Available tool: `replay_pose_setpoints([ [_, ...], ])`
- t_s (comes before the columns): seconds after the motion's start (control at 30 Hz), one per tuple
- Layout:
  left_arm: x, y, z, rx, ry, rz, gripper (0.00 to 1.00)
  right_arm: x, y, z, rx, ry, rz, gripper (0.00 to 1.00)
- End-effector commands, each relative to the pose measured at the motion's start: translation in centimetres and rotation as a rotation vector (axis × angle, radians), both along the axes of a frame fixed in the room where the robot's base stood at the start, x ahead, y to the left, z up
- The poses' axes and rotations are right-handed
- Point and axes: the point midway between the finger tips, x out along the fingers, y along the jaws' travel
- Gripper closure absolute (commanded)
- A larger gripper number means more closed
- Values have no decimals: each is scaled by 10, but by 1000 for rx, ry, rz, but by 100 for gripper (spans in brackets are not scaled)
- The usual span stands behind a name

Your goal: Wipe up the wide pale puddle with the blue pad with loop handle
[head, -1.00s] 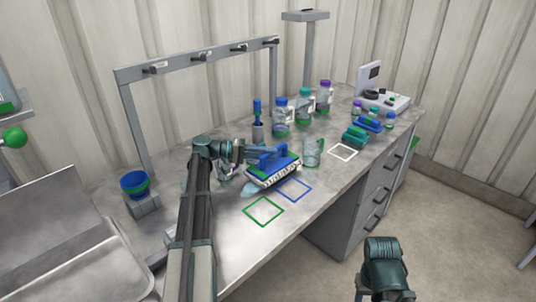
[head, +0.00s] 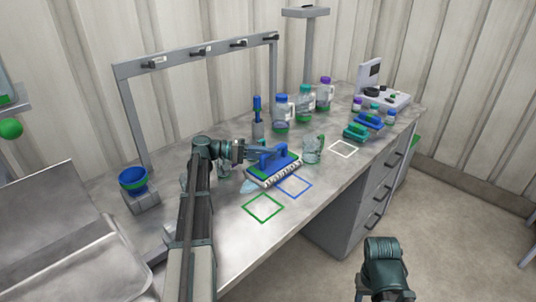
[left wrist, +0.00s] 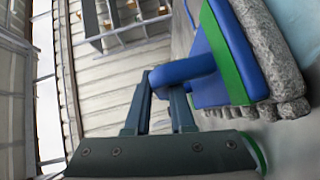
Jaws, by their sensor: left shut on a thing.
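The blue pad with loop handle (head: 270,166) has a green layer and a grey shaggy underside. It is at the middle of the workbench. My left gripper (head: 262,152) is shut on its blue handle, which also shows between the fingers in the left wrist view (left wrist: 186,71). The pale blue puddle (head: 249,187) shows at the pad's near left edge; the pad hides the rest of it. I cannot tell whether the underside touches the bench. My right gripper (head: 383,275) is off the bench at the lower right, and its fingertips cannot be made out.
A clear mug (head: 312,149) stands just right of the pad. Blue (head: 294,187) and green (head: 263,207) square outlines lie in front. Several bottles (head: 282,113) stand behind. A blue and green bowl (head: 133,180) sits at left. The bench's front left is clear.

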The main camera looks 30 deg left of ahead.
Motion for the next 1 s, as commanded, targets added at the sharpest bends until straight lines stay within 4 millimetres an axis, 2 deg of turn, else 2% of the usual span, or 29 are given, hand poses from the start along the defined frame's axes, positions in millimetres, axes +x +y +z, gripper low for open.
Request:
replay_pose_setpoints([
  [0.4,-29,10,0,0,-1,3,100,0,0,0,0,0,0,50],
  [0.77,-38,14,0,0,2,5,100,0,0,0,0,0,0,50],
  [1.0,-58,19,0,4,4,6,100,0,0,2,0,0,0,50],
])
